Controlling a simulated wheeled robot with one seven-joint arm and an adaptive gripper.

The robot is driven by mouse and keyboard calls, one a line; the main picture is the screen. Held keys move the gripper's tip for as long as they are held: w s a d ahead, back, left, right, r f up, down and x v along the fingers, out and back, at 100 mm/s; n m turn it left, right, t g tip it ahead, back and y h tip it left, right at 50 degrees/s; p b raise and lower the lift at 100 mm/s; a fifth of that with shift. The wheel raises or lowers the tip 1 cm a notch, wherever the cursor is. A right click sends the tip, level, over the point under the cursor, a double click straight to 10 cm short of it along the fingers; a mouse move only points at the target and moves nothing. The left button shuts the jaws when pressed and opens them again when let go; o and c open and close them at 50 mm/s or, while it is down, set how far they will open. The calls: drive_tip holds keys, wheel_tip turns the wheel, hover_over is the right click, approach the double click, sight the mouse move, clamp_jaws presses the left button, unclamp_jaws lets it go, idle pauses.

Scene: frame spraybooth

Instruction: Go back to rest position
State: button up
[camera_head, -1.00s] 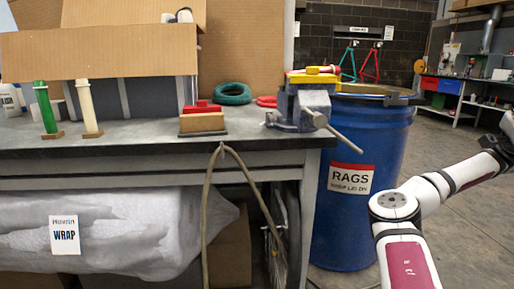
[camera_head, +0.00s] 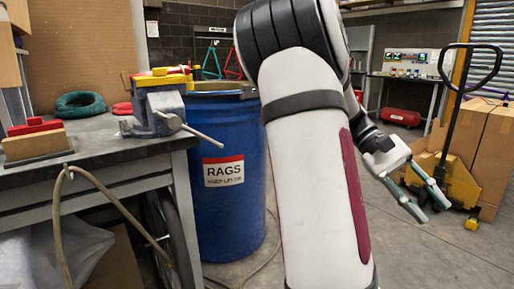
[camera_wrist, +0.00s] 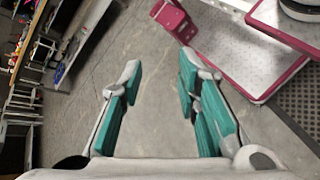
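My gripper (camera_head: 418,190) hangs on the right side of the head view, beyond my raised white arm, over the open concrete floor. Its two teal-padded fingers are spread apart with nothing between them. In the wrist view the gripper (camera_wrist: 160,85) also shows open and empty, with bare grey floor between the fingertips. My own arm covers much of the middle of the head view and hides what lies behind it.
A workbench (camera_head: 100,150) with a vise (camera_head: 155,108) stands at left, beside a blue rags barrel (camera_head: 232,205). A yellow pallet jack (camera_head: 450,175) with cardboard boxes (camera_head: 490,150) stands at right, behind the gripper in the picture. Concrete floor (camera_head: 440,255) is clear at lower right.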

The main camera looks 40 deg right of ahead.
drive_tip(key=w+a+f+n+t+h, duration=0.1)
drive_tip(key=w+a+f+n+t, duration=0.2)
drive_tip(key=a, duration=0.5)
drive_tip(key=w+a+f+n+t+h, duration=0.1)
drive_tip(key=w+a+n+t, duration=0.3)
drive_tip(key=a, duration=0.4)
drive_tip(key=s+a+f+n+t, duration=0.1)
drive_tip(key=a+n+t, duration=0.15)
drive_tip(key=a, duration=0.65)
drive_tip(key=s+a+n+t, duration=0.1)
drive_tip(key=s+a+t, duration=0.15)
drive_tip(key=a, duration=0.65)
wheel_tip(320, 180, up, 37)
drive_tip(key=t+p, duration=0.4)
drive_tip(key=p, duration=3.1)
drive_tip(key=shift+w+d+f+n, duration=0.2)
drive_tip(key=shift+w+d+n, duration=0.15)
drive_tip(key=shift+w+d, duration=0.1)
